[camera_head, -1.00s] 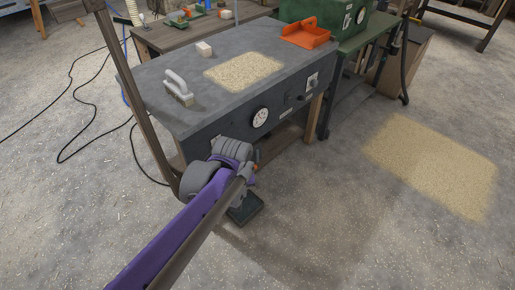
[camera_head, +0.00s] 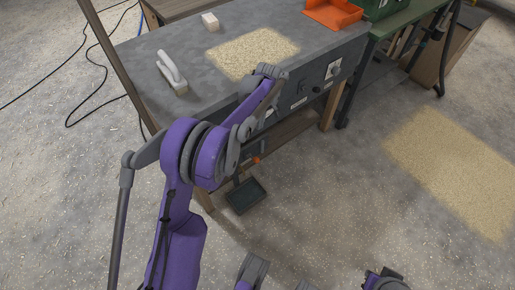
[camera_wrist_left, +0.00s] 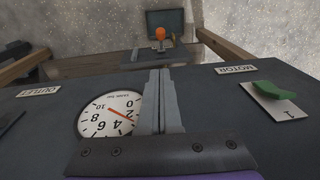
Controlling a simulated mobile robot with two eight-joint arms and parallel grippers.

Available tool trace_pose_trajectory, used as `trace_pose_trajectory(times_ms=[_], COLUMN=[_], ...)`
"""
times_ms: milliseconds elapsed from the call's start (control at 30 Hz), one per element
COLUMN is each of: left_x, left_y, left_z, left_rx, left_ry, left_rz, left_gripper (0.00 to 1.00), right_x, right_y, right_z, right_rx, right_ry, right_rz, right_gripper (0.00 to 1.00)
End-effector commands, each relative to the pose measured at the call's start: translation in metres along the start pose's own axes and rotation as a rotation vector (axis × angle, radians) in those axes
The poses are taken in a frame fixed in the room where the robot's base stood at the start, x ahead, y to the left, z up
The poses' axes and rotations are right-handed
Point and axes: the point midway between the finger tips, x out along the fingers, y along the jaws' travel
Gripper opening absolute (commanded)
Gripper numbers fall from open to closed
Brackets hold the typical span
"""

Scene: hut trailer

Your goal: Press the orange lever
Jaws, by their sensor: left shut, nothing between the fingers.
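The orange lever (camera_head: 257,160) shows as a small orange knob low in front of the grey workbench, above a dark tray-like plate (camera_head: 246,195) near the floor. In the left wrist view the lever's round orange knob (camera_wrist_left: 159,34) is in the upper middle, beyond my fingers. My left gripper (camera_wrist_left: 160,75) is shut and empty, its fingers across the edge of the dial gauge. The fingers are apart from the lever. In the head view my purple left arm reaches over the bench front and hides most of the gauge and the fingertips.
The bench front carries a white dial gauge (camera_wrist_left: 105,117), a "MOTOR" label (camera_wrist_left: 237,69) and a green switch (camera_wrist_left: 278,90). On the bench top are a white-handled tool (camera_head: 172,72), a small block (camera_head: 210,22) and an orange tray (camera_head: 333,13). The floor to the right is open, with sawdust.

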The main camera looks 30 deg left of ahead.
Motion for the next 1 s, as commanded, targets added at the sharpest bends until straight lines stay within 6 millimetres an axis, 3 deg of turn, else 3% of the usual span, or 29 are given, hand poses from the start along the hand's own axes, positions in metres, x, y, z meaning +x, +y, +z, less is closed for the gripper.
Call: trace_pose_trajectory(times_ms=[267, 433, 1000], left_x=[0.001, 0.017, 0.140], left_y=[0.000, 0.000, 0.001], left_z=[0.000, 0.000, 0.000], left_rx=[0.002, 0.002, 0.003], left_ry=[0.000, 0.000, 0.000], left_rz=[0.001, 0.001, 0.001], left_gripper=[0.00, 0.00, 0.00], right_x=[0.000, 0.005, 0.036], right_y=[0.000, 0.000, 0.000], right_z=[0.000, 0.002, 0.011], right_rx=[0.000, 0.000, 0.000], right_ry=[0.000, -0.002, -0.012], right_rz=[0.000, 0.000, 0.000], right_gripper=[0.00, 0.00, 0.00])
